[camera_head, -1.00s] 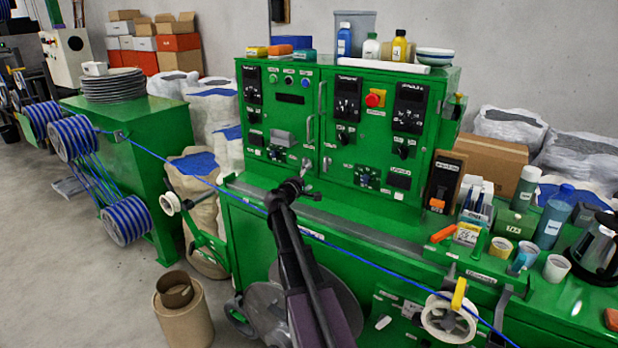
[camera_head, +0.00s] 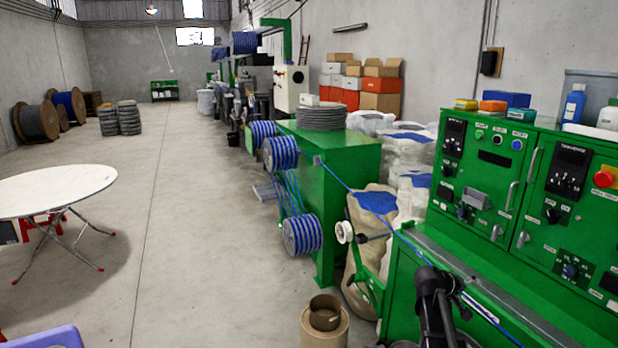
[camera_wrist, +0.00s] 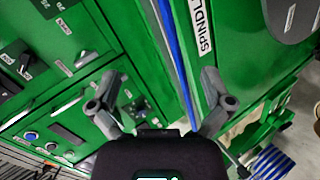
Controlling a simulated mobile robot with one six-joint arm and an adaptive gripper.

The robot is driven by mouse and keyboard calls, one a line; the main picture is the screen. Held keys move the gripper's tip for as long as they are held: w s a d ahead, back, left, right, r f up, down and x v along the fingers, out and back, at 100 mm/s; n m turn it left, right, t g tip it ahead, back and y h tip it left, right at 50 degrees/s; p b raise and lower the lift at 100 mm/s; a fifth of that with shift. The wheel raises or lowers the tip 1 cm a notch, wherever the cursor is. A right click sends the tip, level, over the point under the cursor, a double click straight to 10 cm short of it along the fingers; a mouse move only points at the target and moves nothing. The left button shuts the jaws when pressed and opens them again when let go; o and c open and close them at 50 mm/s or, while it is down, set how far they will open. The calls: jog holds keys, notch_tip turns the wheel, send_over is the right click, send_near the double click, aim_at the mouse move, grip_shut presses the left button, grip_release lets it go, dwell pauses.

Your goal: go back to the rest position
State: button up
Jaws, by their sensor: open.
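My gripper (camera_wrist: 160,104) is open in the wrist view. Its two dark fingers are spread wide with nothing between them. It faces the green machine, with the control panel (camera_wrist: 50,115) at left. The blue cable (camera_wrist: 175,60) runs past beyond the fingertips, beside a "SPINDLE" label. In the head view, my dark arm (camera_head: 438,305) stands at the bottom right in front of the machine. The blue cable (camera_head: 378,210) runs from the spool stand down to the right and passes behind my arm.
A white round table (camera_head: 55,190) stands at left. A cardboard drum (camera_head: 323,330) is at the bottom centre. Blue-wound spools (camera_head: 302,234) hang on a green stand (camera_head: 345,160). Open concrete floor (camera_head: 190,220) lies between table and stand.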

jog(key=s+a+f+g+y, duration=0.1)
jog(key=s+a+f+y, duration=0.2)
jog(key=s+a, duration=0.3)
jog(key=s+a+f+g+y, duration=0.1)
jog(key=s+a+f+y, duration=0.2)
jog(key=a, duration=1)
jog(key=s+a+f+g+y, duration=0.1)
jog(key=s+a+f+y, duration=0.2)
jog(key=s+a, duration=0.6)
jog(key=a+y, duration=0.1)
jog(key=y, duration=0.1)
jog(key=shift+s+a+f+m+g+y, duration=0.3)
jog(key=shift+s+f+g+y, duration=0.05)
jog(key=shift+f+g+y, duration=0.05)
